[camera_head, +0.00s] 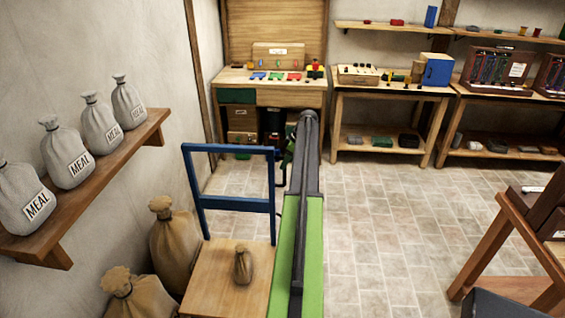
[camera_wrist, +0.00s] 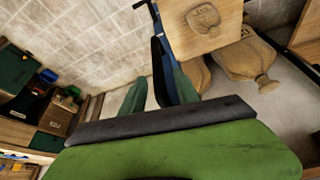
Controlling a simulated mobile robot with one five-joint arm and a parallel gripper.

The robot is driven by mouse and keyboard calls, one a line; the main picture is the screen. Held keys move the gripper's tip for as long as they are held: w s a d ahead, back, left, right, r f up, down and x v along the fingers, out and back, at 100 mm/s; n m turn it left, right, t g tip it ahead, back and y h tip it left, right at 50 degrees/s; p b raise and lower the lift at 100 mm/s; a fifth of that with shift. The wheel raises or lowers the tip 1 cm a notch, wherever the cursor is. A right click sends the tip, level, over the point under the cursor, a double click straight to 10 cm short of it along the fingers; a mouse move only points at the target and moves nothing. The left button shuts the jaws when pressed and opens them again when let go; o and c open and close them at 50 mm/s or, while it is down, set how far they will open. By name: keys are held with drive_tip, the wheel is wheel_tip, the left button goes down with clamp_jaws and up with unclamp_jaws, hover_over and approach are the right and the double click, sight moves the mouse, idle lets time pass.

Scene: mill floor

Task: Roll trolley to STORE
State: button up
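The trolley has a wooden deck (camera_head: 215,285) and an upright blue handle frame (camera_head: 228,150), and stands left of my arm. A small brown sack (camera_head: 242,265) sits on the deck. The wrist view shows the deck (camera_wrist: 232,32), the sack (camera_wrist: 203,18) and part of the blue frame (camera_wrist: 165,42) at the top. My gripper's fingers (camera_wrist: 160,90) show apart there, close to the blue frame. I cannot tell whether they touch or hold it. In the head view my arm largely hides the gripper. I see no readable STORE marking.
Two large brown sacks (camera_head: 174,240) stand left of the trolley by the wall. A shelf (camera_head: 100,190) above holds several MEAL sacks. Workbenches (camera_head: 270,97) line the back wall. A wooden stand (camera_head: 500,240) is at the right. Open tiled floor (camera_head: 390,230) lies right of my arm.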

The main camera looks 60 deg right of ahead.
drive_tip(key=p+v, duration=1)
drive_tip(key=v, duration=0.2)
drive_tip(key=shift+r, duration=0.3)
drive_tip(key=shift+s, duration=0.1)
